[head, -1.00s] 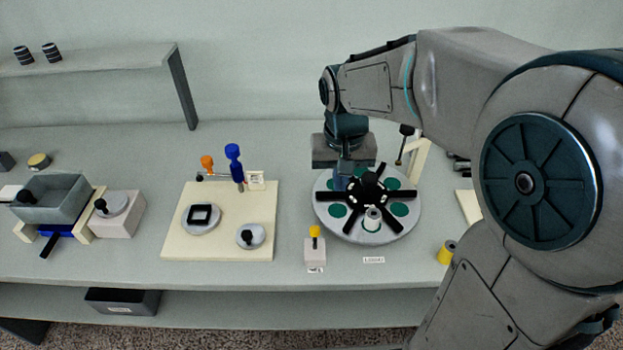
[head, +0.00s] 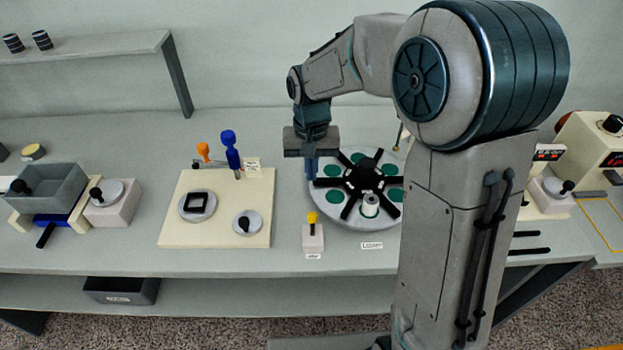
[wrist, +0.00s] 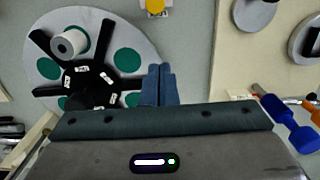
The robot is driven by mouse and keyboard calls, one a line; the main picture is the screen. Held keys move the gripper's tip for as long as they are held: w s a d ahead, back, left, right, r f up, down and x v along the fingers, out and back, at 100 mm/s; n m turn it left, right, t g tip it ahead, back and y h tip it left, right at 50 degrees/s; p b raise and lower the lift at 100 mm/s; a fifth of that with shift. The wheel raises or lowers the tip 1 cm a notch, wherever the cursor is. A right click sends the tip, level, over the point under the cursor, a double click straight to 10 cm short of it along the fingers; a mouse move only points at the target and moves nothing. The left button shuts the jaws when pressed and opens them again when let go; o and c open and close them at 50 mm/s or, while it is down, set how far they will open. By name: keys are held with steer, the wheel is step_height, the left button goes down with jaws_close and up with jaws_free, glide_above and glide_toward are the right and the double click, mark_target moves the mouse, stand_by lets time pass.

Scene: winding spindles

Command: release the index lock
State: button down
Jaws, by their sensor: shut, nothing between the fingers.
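A small pale block (head: 313,238) with a yellow-topped upright lever (head: 312,218) stands at the front left of the round turntable (head: 345,218); its label is too small to read. The yellow top (wrist: 155,6) also shows at the top edge of the wrist view. The turntable has a black spoked hub (head: 365,179), green discs and a white spool (head: 370,205). My gripper (head: 311,176) is shut and empty, above the turntable's left edge and behind the yellow lever, apart from it. Its closed fingers (wrist: 158,80) show in the wrist view.
Left of the turntable is a cream board (head: 215,235) with a blue-handled lever (head: 231,150), an orange-handled one (head: 203,152) and two round plates. A grey bin (head: 50,188) stands farther left. My arm hides the turntable's right side.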

mark_target(312, 218)
steer(key=f, duration=0.5)
steer(key=f+p, duration=0.1)
steer(key=f, duration=0.2)
steer(key=shift+s+f, duration=0.2)
steer(key=shift+s, duration=0.15)
steer(key=shift+s+r+p, duration=0.25)
steer(key=shift+s+r, duration=0.1)
steer(key=shift+s, duration=0.25)
steer(key=shift+s+r+p, duration=0.25)
steer(key=shift+s+r, duration=0.1)
steer(key=shift+s, duration=0.25)
steer(key=shift+s+a, duration=0.1)
steer(key=shift+s, duration=0.4)
steer(key=shift+w, duration=0.1)
